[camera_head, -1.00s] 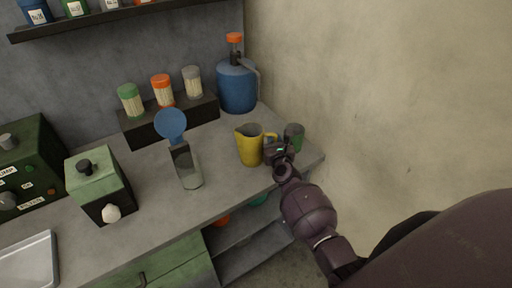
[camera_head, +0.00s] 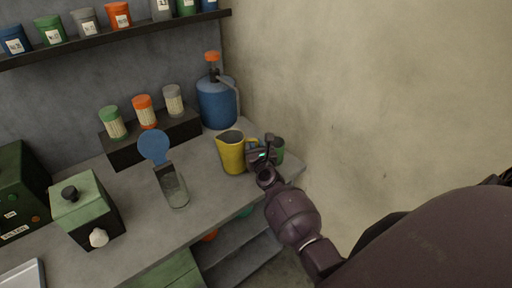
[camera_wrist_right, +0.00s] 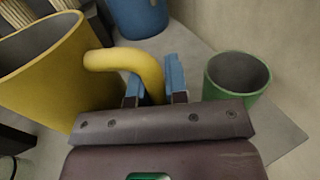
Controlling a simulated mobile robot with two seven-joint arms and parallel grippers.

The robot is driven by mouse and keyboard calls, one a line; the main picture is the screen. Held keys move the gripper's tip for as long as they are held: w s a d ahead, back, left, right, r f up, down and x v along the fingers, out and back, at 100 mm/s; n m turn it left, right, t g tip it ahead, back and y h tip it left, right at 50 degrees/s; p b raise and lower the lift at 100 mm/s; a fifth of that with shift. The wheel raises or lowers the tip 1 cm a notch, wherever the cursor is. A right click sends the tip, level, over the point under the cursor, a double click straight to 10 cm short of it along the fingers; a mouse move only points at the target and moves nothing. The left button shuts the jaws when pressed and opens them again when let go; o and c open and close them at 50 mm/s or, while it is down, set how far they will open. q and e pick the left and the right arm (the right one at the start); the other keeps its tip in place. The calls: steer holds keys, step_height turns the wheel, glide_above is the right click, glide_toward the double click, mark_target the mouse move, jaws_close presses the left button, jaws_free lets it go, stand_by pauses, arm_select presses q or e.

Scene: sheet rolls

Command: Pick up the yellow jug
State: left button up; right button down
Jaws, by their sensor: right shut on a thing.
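The yellow jug (camera_head: 232,153) stands upright on the grey counter, with its handle toward the right. It also shows in the right wrist view (camera_wrist_right: 62,75), at the left. My right gripper (camera_head: 257,148) is at the jug's handle. In the right wrist view its two blue fingertips (camera_wrist_right: 155,85) are on either side of the yellow handle (camera_wrist_right: 130,62), shut on it. Whether the jug's base touches the counter is hard to tell. My left gripper does not show.
A green cup (camera_head: 278,150) stands just right of my right gripper. A blue jug with an orange cap (camera_head: 216,103) stands behind. Spice jars stand on a dark riser (camera_head: 155,140) at the back.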

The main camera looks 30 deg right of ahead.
mark_target(258, 141)
step_height(258, 141, up, 3)
steer(key=shift+f+p, duration=0.2)
steer(key=shift+p, duration=0.65)
steer(key=shift+r+p, duration=0.65)
steer(key=shift+r, duration=0.1)
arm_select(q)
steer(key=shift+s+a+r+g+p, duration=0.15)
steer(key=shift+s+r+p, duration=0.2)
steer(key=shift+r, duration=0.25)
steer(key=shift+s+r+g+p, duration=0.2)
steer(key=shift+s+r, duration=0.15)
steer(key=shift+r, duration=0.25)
arm_select(e)
steer(key=shift+r, duration=0.95)
